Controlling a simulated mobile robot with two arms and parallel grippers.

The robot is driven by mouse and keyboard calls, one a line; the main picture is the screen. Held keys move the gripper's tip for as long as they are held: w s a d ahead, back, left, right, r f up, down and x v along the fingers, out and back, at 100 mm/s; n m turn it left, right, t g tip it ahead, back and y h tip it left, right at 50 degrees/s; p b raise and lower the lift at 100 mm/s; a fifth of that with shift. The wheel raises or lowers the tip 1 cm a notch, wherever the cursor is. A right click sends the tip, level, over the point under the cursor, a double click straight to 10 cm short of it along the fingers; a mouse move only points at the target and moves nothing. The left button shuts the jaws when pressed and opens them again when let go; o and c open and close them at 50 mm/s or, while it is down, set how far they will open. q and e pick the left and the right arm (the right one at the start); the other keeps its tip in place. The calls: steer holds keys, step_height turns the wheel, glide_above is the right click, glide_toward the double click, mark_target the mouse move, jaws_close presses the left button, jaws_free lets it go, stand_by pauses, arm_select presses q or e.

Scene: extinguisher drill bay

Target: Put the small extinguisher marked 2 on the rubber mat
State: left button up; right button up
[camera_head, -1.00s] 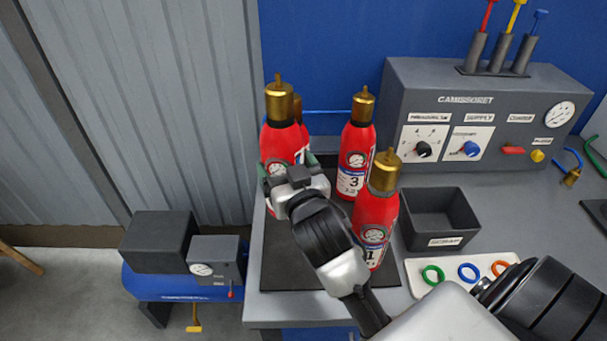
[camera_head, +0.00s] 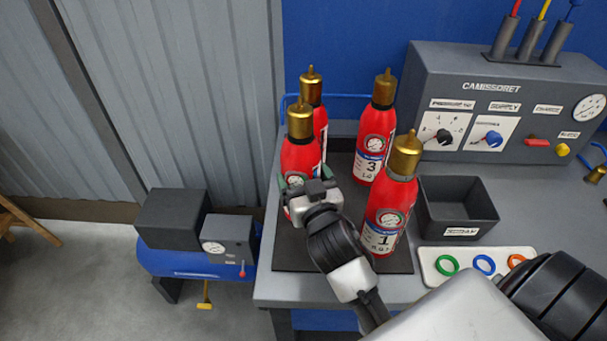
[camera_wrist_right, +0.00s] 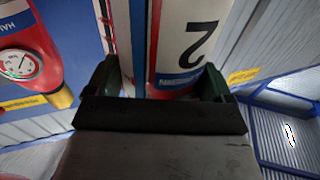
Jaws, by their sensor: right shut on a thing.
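The small extinguisher marked 2 (camera_head: 300,157) is red with a brass top. It stands upright in my right gripper (camera_head: 311,191), over the left part of the dark rubber mat (camera_head: 295,258). The right wrist view shows its label with a black 2 (camera_wrist_right: 187,45) between the two fingers of my right gripper (camera_wrist_right: 160,85). Its base is hidden behind the gripper in the head view, so I cannot tell whether it touches the mat. My left gripper is not in view.
Extinguisher 3 (camera_head: 375,135) and extinguisher 1 (camera_head: 388,205) stand right of the held one; another extinguisher (camera_head: 315,95) is close behind it. A dark bin (camera_head: 455,205) and a tray with coloured rings (camera_head: 436,272) lie further right. A grey control panel (camera_head: 480,75) stands behind.

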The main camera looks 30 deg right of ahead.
steer(key=shift+r, duration=0.25)
steer(key=o, duration=1.4)
steer(key=shift+f, duration=0.35)
steer(key=o, duration=0.3)
steer(key=shift+s+r, duration=0.1)
steer(key=shift+s, duration=0.1)
steer(key=shift+s+a+b, duration=0.4)
steer(key=shift+s+b, duration=0.05)
steer(key=shift+s, duration=1.5)
steer(key=shift+s+a+b, duration=0.4)
steer(key=shift+s+b, duration=0.1)
steer(key=shift+s, duration=1.4)
steer(key=shift+s+a+b, duration=0.4)
steer(key=shift+s+b, duration=0.05)
steer(key=shift+s, duration=1.5)
